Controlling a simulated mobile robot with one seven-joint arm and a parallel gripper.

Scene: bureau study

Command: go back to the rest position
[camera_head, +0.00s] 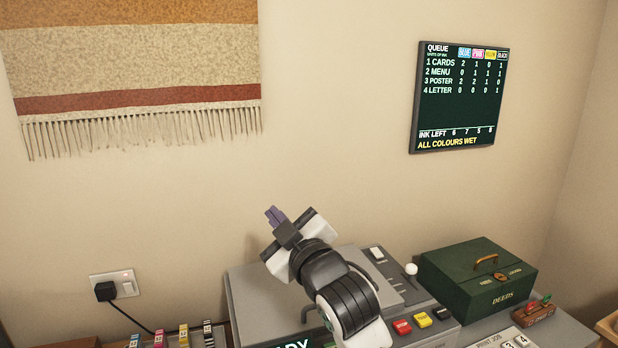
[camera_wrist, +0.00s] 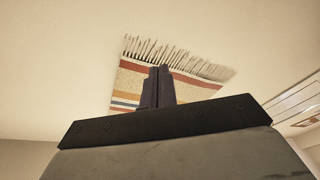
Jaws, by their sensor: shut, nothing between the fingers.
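My gripper (camera_head: 274,215) is raised in front of the wall, above the grey machine (camera_head: 245,290), with its fingers pointing up and to the left. Its two dark fingers are together with nothing between them. In the wrist view the closed fingers (camera_wrist: 158,88) stand against the striped, fringed wall hanging (camera_wrist: 190,80), which looks upside down there. My arm hides part of the machine's front, including part of its lit display.
A green box (camera_head: 475,276) marked DEEDS stands right of the machine. Red, yellow and black buttons (camera_head: 424,320) line the machine's front. A queue screen (camera_head: 459,97) hangs on the wall.

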